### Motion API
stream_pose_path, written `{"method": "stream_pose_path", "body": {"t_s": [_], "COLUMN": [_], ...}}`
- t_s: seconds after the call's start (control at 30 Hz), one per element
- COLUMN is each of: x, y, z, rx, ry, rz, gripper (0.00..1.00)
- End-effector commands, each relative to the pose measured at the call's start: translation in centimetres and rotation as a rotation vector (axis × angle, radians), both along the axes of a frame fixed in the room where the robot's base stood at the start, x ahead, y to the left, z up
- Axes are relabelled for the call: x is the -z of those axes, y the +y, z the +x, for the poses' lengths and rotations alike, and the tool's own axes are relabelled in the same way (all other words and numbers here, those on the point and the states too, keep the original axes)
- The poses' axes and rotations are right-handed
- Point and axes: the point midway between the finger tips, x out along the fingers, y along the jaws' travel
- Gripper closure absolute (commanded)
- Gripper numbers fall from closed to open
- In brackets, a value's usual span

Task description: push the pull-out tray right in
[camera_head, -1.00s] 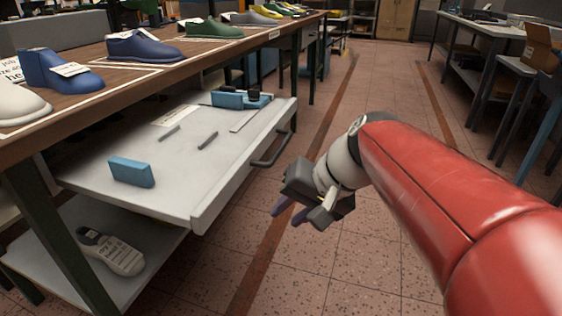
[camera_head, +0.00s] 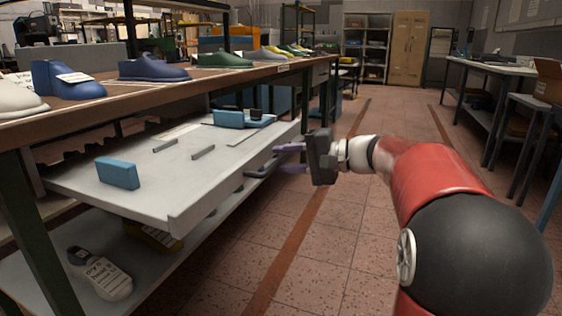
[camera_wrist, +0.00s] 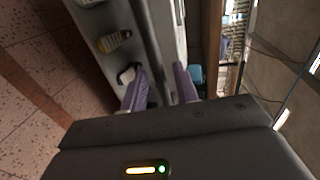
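The pull-out tray (camera_head: 190,180) is a pale grey board that sticks out from under the wooden bench on the left. A dark bar handle (camera_head: 262,168) is fixed to its front edge. My gripper (camera_head: 277,158) is at the tray's front by the handle, its purple fingers pointing left. The fingers are apart, one higher and one lower, with nothing visibly held. In the wrist view the two fingers (camera_wrist: 160,86) also stand apart, with the grey tray front ahead. I cannot tell whether a finger touches the handle or tray.
On the tray lie a blue block (camera_head: 118,173), a blue holder (camera_head: 230,118) and thin grey bars. Shoe lasts, including a dark blue one (camera_head: 153,68), stand on the bench top (camera_head: 120,100). The aisle floor at right is clear.

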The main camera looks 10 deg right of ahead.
Motion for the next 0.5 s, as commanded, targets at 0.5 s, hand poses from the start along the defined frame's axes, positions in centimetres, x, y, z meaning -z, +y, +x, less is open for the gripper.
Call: {"method": "stream_pose_path", "body": {"t_s": [0.5], "x": [0.3], "y": [1.22], "z": [0.85], "rx": [0.001], "ry": [0.0], "rz": [0.0], "gripper": [0.79]}}
